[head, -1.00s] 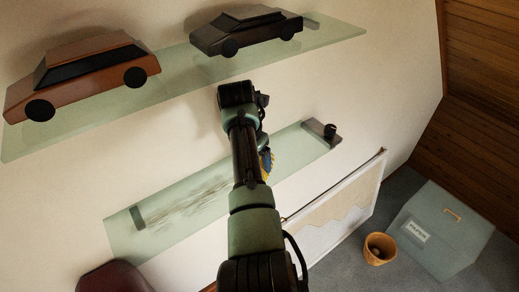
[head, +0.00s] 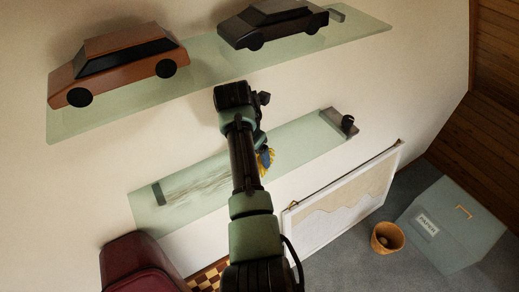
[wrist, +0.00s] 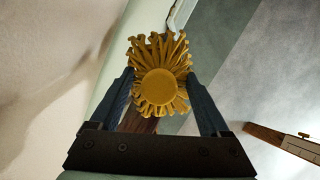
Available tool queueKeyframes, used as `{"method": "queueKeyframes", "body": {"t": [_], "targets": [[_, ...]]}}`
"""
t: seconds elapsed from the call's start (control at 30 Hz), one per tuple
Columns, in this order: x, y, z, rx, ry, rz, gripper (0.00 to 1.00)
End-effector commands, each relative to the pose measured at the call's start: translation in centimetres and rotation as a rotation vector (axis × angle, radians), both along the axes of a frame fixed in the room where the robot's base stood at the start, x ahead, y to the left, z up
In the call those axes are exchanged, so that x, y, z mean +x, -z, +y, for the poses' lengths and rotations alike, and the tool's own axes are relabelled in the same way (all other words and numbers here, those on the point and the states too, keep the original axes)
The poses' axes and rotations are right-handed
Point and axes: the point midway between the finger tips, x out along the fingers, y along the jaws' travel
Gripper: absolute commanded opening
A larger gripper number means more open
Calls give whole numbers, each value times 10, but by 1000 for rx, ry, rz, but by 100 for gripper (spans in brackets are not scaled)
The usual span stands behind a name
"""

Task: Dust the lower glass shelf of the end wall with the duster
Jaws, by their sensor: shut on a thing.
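The lower glass shelf (head: 300,141) is a pale green slab on the wall in the head view. A streaky grey dust patch (head: 197,186) covers part of its left half. The duster has a yellow fringed head (wrist: 158,82); a bit of it (head: 265,158) shows beside my arm, over the middle of the shelf, right of the dust. My gripper (wrist: 162,95) is shut on the duster, its two blue fingers on either side of the head. The duster's handle is mostly hidden. Whether the head touches the glass, I cannot tell.
A dark block with a knob (head: 340,122) sits at the shelf's right end. Above, an upper glass shelf (head: 205,68) holds an orange car (head: 118,62) and a black car (head: 272,24). Below are a framed picture (head: 340,200), a basket (head: 387,238), a grey-blue box (head: 455,228) and a dark red chair (head: 138,264).

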Motion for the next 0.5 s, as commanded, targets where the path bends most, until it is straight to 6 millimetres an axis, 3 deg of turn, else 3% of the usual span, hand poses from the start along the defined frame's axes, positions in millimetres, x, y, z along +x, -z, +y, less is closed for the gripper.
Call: {"method": "queueKeyframes", "body": {"t": [0.2,0.5], "targets": [[-10,1,14,0,-2,3,28],[-13,0,20,0,-1,1,28]]}}
